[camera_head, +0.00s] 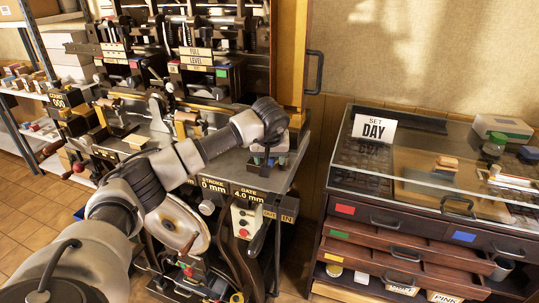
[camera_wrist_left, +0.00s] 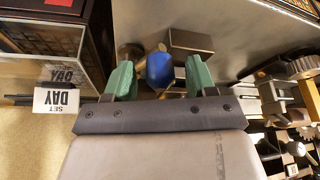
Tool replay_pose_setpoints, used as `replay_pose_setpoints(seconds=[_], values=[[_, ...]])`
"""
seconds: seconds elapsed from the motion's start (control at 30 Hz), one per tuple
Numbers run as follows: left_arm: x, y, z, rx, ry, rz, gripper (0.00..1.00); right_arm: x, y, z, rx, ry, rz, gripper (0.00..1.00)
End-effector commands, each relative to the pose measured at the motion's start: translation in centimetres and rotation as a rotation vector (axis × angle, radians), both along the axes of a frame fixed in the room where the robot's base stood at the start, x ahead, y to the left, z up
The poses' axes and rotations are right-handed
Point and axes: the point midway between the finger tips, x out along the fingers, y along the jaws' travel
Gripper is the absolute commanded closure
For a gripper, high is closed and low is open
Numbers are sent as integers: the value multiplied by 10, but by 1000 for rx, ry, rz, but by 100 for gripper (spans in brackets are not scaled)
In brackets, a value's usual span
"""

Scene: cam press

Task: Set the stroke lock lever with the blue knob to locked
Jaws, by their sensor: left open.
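The blue knob (camera_wrist_left: 160,70) of the stroke lock lever shows in the left wrist view, near the machine's grey top. My left gripper (camera_wrist_left: 158,78) is open, with one green finger on each side of the knob and a visible gap on both sides. Whether the fingertips reach down past the knob I cannot tell. In the head view my left gripper (camera_head: 269,155) points down at the right front corner of the press table; my wrist hides most of the lever there. The lever's locked or unlocked position cannot be read.
Labels for stroke and gate (camera_head: 250,194) and a control box (camera_head: 246,218) with buttons sit below the table's front edge. A glass-topped drawer cabinet (camera_head: 400,222) with a DAY sign (camera_head: 374,128) stands to the right. A dark block (camera_wrist_left: 190,42) lies close beside the knob.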

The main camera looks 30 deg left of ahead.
Motion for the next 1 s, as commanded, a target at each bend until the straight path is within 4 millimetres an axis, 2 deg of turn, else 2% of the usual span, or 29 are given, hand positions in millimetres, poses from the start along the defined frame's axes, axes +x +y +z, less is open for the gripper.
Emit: replay_pose_setpoints(seconds=[0.27, 0.63, 1.0], values=[[1, 0, -2, -1, -2, 1, 44, 0, 0, 0, 1, 0, 0, 100], [1, 0, -1, -1, -2, 1, 99, 0, 2, 0, 2, 0, 0, 100], [6, 3, -1, -1, -2, 20, 100, 0, 6, -1, 8, 1, -2, 100]])
